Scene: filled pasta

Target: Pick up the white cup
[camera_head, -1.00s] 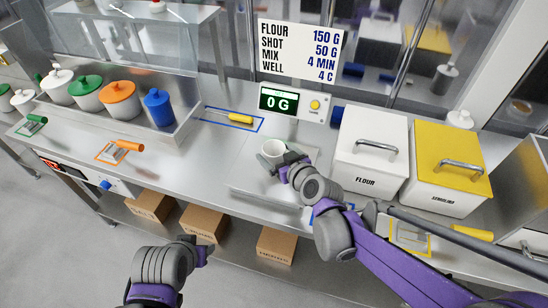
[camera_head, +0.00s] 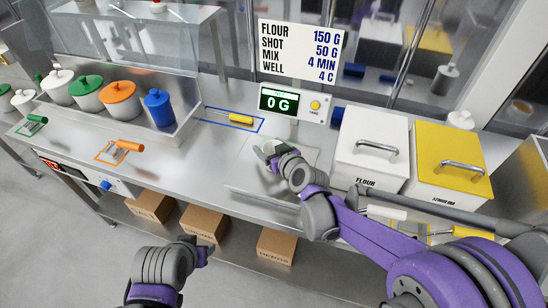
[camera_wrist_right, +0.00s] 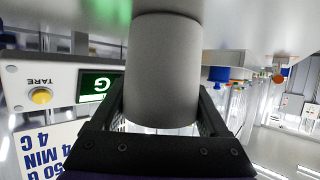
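The white cup (camera_head: 267,147) stands upright on the scale's plate, in front of the scale display, partly hidden by my right gripper (camera_head: 276,157) in the head view. In the right wrist view, which is upside down, the cup (camera_wrist_right: 163,70) is a plain grey-white cylinder. The fingers of my right gripper (camera_wrist_right: 164,95) lie on either side of it, close to its wall. I cannot tell if they press on it. The cup's base seems to rest on the plate. My left arm (camera_head: 160,270) is low at the front; its fingers cannot be made out.
The scale display (camera_head: 278,102) reads 0 G. The flour bin (camera_head: 368,150) and yellow semolina bin (camera_head: 447,165) stand right of the cup. A yellow-handled tool (camera_head: 240,119) lies in a blue outline at left. Lidded pots line a rack farther left.

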